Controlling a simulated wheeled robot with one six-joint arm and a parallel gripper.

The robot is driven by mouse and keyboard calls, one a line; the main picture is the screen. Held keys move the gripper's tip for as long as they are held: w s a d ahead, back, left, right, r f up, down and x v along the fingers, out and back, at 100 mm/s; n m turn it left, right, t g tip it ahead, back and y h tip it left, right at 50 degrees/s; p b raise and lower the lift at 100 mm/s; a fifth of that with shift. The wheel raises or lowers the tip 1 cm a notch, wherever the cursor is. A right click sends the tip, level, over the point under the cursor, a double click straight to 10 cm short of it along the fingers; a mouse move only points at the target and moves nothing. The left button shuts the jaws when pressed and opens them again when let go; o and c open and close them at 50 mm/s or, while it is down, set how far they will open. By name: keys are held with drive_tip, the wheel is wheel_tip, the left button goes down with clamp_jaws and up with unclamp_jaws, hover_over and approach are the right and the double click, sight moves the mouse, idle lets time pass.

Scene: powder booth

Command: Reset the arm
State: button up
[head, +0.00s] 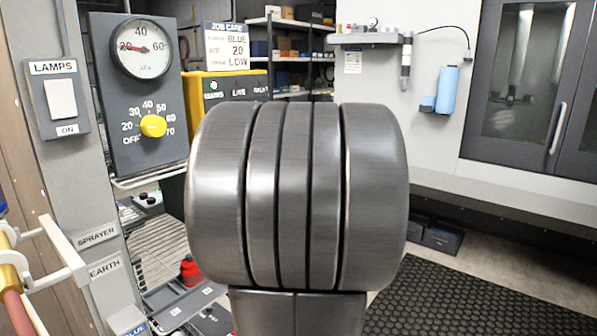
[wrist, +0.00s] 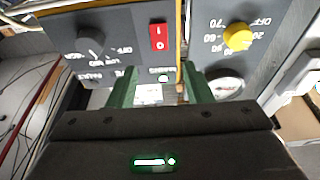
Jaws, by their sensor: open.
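My gripper (wrist: 160,85) shows in the wrist view, with two green fingers standing apart beyond its dark body. Nothing is seen gripped between them; a white label and a small lit lamp show in the gap, seemingly on the machine behind. In the head view my thick grey arm joint fills the middle and hides the gripper. The gripper faces a grey control panel (wrist: 112,25) with a red rocker switch (wrist: 160,37) and a grey knob (wrist: 92,48). I cannot tell whether the fingertips touch anything.
A pressure panel (head: 115,90) with a gauge (head: 142,47) reading near 20 and a yellow knob (head: 152,125) stands left. The lamps switch (head: 62,99) is beside it. A job card (head: 226,45) stands on a yellow unit (head: 200,83). A black mat (head: 470,295) lies right.

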drive_tip(key=w+a+r+g+h+p, duration=0.2)
drive_tip(key=w+a+p, duration=0.3)
drive_tip(key=p, duration=0.4)
drive_tip(key=shift+a+r, duration=0.65)
drive_tip(key=shift+a, duration=0.05)
drive_tip(key=s+d+t+h+b, duration=0.1)
drive_tip(key=s+d, duration=0.3)
drive_tip(key=d, duration=0.3)
drive_tip(key=s+d+m+t+h+b, duration=0.1)
drive_tip(key=s+d, duration=0.2)
drive_tip(key=d, duration=0.4)
drive_tip(key=shift+s+f+m, duration=0.3)
drive_tip(key=shift+s, duration=0.05)
